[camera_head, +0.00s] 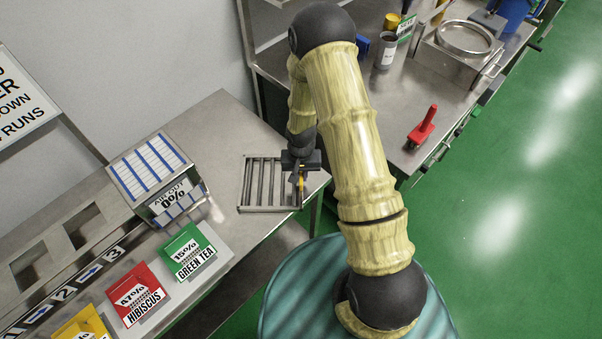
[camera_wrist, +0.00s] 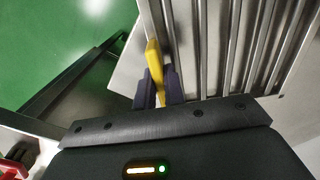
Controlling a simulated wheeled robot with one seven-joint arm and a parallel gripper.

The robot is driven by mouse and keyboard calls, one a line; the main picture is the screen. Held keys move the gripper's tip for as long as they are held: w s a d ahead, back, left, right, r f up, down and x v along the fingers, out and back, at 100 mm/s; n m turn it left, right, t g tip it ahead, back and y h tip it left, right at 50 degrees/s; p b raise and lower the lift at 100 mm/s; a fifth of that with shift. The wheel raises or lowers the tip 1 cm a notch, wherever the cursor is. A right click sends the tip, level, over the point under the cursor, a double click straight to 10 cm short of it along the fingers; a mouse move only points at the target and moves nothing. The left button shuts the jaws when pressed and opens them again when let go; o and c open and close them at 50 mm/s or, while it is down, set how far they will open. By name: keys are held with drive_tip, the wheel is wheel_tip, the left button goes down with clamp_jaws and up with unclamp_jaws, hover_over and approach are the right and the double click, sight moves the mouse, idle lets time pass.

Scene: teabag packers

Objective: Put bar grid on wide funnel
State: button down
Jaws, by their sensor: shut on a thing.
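The bar grid (camera_head: 262,184), a metal frame with several parallel bars, lies flat at or just above the right end of the left steel table.
A red-handled tool (camera_head: 423,127) and a grey cup (camera_head: 387,53) stand on the right steel table (camera_head: 390,110). A labelled bin (camera_head: 155,172) and green (camera_head: 190,252) and red (camera_head: 139,292) tea boxes are left of the grid. A floor gap separates the tables.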

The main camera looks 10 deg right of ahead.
drive_tip(key=shift+f, duration=0.15)
drive_tip(key=c, duration=1.5)
unclamp_jaws()
wheel_tip(320, 180, up, 12)
drive_tip(key=shift+r+b, duration=0.15)
drive_tip(key=shift+b, duration=0.95)
drive_tip(key=shift+r, duration=0.1)
